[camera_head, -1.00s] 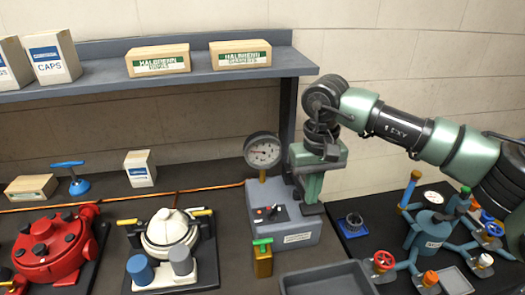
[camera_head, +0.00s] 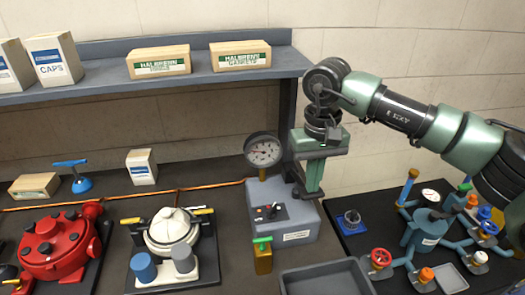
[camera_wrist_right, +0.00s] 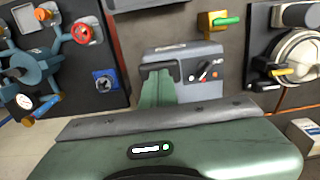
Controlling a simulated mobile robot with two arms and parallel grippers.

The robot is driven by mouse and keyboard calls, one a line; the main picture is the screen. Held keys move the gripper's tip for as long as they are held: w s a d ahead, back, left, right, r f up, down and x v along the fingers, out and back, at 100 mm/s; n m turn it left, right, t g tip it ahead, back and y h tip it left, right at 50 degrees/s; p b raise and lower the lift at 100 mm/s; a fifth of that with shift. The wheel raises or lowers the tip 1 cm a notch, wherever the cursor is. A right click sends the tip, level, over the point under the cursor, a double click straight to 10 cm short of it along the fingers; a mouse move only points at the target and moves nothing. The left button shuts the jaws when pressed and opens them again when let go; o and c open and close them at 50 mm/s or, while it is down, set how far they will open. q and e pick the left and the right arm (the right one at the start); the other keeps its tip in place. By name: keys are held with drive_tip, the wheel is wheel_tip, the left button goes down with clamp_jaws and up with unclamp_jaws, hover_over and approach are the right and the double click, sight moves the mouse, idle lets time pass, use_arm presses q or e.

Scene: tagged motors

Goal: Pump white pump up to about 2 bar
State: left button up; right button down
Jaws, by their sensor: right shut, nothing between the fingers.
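The white pump (camera_head: 172,228) sits on a dark base at the middle left, with blue and grey cylinders in front and yellow-tipped handles. Part of it shows in the wrist view (camera_wrist_right: 302,50). A grey box (camera_head: 300,222) stands to its right, with a small lever (camera_head: 271,210) on a dark panel and a round gauge (camera_head: 263,152) behind. The gauge's value is too small to read. My right gripper (camera_head: 313,194) points down, shut and empty, at the box's right side. In the wrist view its fingers (camera_wrist_right: 159,88) overlap the box; contact is unclear. My left gripper is out of view.
A red pump (camera_head: 55,245) stands at left. A blue valve manifold (camera_head: 425,235) is at right. A shelf (camera_head: 200,77) with boxes hangs above.

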sight(310, 196)
drive_tip(key=shift+f+b, duration=1.8)
drive_tip(key=shift+f, duration=0.65)
drive_tip(key=shift+r+p, duration=1.55)
drive_tip(key=shift+r, duration=0.95)
drive_tip(key=shift+f, duration=0.15)
drive_tip(key=shift+f+b, duration=0.7)
drive_tip(key=shift+f, duration=0.05)
drive_tip(key=shift+r+p, duration=0.55)
drive_tip(key=shift+r, duration=0.4)
drive_tip(key=shift+r+p, duration=1.6)
drive_tip(key=shift+r, duration=0.9)
